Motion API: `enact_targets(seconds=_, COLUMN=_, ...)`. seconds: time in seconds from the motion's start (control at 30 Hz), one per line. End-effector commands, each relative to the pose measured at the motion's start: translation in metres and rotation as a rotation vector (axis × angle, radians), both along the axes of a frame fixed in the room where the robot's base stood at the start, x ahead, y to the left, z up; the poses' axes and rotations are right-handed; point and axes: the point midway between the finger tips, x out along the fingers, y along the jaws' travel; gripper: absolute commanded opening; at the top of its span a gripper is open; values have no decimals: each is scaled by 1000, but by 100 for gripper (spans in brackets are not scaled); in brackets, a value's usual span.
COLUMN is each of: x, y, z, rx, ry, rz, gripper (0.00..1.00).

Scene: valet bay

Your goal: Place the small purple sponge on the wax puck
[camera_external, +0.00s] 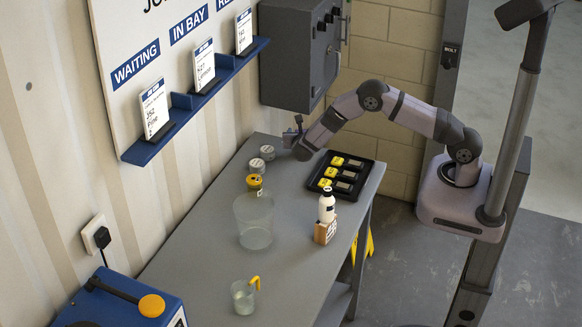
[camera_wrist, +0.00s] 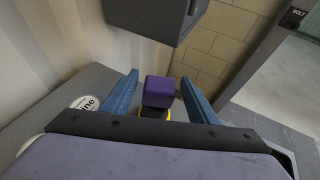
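The small purple sponge (camera_wrist: 158,91) shows in the wrist view as a purple block between my gripper's blue fingers. A gap shows on each side of it. My gripper (camera_wrist: 160,85) is open. Just below the sponge is a dark thing with a yellow edge (camera_wrist: 166,117), mostly hidden; I cannot tell whether the sponge rests on it. In the external view my gripper (camera_external: 297,130) is at the far end of the bench, and I cannot make out the sponge there. Round tins stand nearby: two pale ones (camera_external: 267,152) (camera_external: 257,166) and a yellow one (camera_external: 254,182). I cannot tell which is the wax puck.
A black tray (camera_external: 316,187) with yellow-and-dark items lies right of the tins. A grey wall cabinet (camera_external: 297,60) hangs behind my gripper.

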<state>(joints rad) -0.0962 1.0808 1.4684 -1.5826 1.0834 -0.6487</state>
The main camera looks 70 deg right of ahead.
Motion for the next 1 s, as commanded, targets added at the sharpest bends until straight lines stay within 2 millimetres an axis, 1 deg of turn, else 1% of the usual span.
enact_targets(seconds=0.3, x=0, y=1, z=5, rx=0, ry=0, rz=1, gripper=54)
enact_targets(seconds=0.37, x=-1, y=7, z=4, rx=1, ry=-1, rz=4, gripper=54)
enact_targets(seconds=0.47, x=-6, y=19, z=8, rx=1, ry=-2, rz=3, gripper=54)
enact_targets(seconds=0.8, x=-28, y=71, z=31, rx=0, ry=-3, rz=3, gripper=54)
enact_targets(seconds=1.0, x=-38, y=93, z=43, rx=0, ry=-1, rz=3, gripper=54)
